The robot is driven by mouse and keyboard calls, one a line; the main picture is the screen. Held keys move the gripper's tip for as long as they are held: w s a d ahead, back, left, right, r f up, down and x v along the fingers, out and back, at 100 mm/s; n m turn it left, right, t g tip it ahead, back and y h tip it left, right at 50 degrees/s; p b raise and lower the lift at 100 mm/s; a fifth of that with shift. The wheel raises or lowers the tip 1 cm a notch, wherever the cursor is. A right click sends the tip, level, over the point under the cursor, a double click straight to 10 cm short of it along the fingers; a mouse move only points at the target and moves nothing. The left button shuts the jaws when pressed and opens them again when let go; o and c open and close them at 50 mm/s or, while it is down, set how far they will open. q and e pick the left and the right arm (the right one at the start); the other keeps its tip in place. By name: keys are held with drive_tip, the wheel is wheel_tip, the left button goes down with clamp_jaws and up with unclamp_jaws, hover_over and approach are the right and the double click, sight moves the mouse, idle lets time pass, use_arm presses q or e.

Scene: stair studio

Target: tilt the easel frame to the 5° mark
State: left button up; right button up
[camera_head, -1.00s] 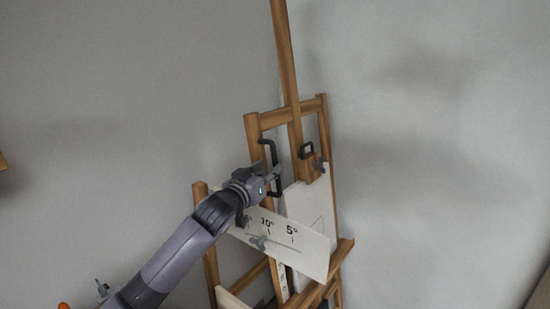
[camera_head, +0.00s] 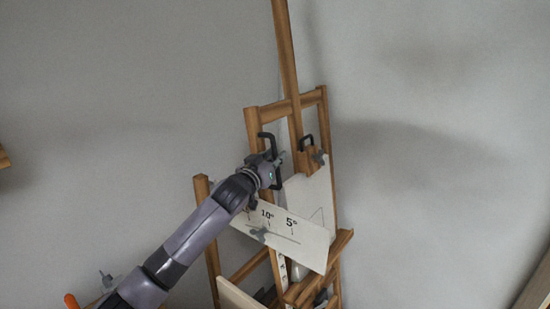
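The wooden easel frame (camera_head: 252,130) leans near the wall, with a tall mast (camera_head: 285,60) rising from it. A black handle (camera_head: 267,136) is fixed to its left upright. My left gripper (camera_head: 275,162) is at this handle and overlaps it; I cannot tell whether its fingers are shut on the bar. A white angle plate (camera_head: 312,252) carries 10° and 5° marks; my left arm covers its left end. A grey knob (camera_head: 258,234) sits at the plate's slot, near and slightly left of the 10° mark. My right gripper is not in view.
A second black handle (camera_head: 306,142) and a grey clamp knob (camera_head: 318,158) are on the mast block. A white board (camera_head: 318,195) rests on the easel. A wooden ledge (camera_head: 4,158) shows at the far left. The wall on the right is clear.

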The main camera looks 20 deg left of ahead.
use_arm(q)
clamp_jaws()
idle(0.4)
drive_tip(key=shift+d, duration=0.15)
drive_tip(key=s+d+m+b, duration=0.1)
drive_tip(key=s+d, duration=0.3)
drive_tip(key=d, duration=0.6)
drive_tip(key=shift+r, duration=0.35)
drive_tip(key=shift+o, duration=2.1)
unclamp_jaws()
drive_tip(key=shift+w, duration=0.1)
drive_tip(key=shift+r, duration=0.1)
